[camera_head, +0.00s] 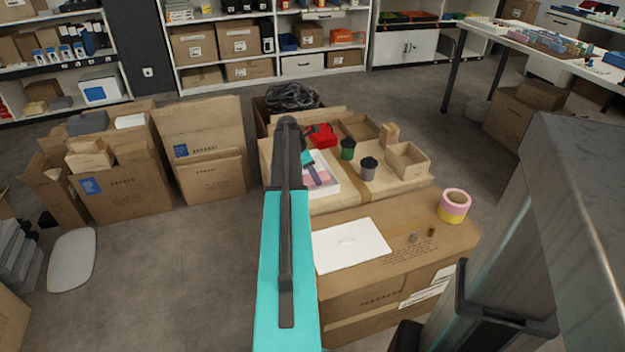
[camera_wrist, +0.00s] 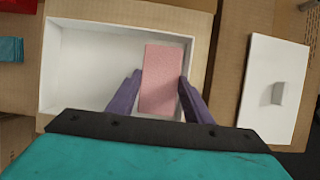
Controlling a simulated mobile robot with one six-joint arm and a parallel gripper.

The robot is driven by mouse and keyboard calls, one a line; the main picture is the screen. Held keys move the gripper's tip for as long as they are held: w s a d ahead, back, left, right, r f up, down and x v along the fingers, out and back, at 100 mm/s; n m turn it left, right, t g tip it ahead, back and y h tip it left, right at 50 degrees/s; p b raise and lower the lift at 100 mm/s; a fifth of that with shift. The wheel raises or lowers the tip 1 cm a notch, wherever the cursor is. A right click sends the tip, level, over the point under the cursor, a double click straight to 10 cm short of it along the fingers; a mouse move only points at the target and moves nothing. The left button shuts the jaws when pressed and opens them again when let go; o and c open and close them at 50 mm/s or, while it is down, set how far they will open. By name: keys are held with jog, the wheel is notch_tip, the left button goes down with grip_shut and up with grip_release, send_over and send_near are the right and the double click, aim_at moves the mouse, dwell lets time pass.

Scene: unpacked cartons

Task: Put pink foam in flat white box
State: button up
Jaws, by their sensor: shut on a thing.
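The pink foam (camera_wrist: 161,80) is a flat pink block held between the purple fingers of my gripper (camera_wrist: 160,77). It is over the right part of the open flat white box (camera_wrist: 51,65), lengthwise between its back and front walls. I cannot tell whether it touches the box floor. The left part of the box is empty. In the head view the white box (camera_head: 327,190) lies on cartons just beyond my arm, with pink showing inside it. My arm hides part of the box there.
A white lid (camera_wrist: 272,92) with a small raised tab lies right of the box. A green-topped cup (camera_head: 348,149), a grey cup (camera_head: 368,169) and a small open carton (camera_head: 407,160) stand nearby. A pink and yellow tape roll (camera_head: 454,206) sits on the near carton.

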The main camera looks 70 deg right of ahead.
jog(key=shift+w+d, duration=0.55)
jog(key=shift+d, duration=0.1)
jog(key=shift+f, duration=0.1)
jog(key=shift+f+b, duration=0.45)
jog(key=shift+f, duration=1.3)
jog(key=o, duration=1.1)
jog(key=shift+f, duration=0.1)
jog(key=p+v, duration=0.2)
jog(key=v, duration=1)
jog(key=shift+w, duration=0.1)
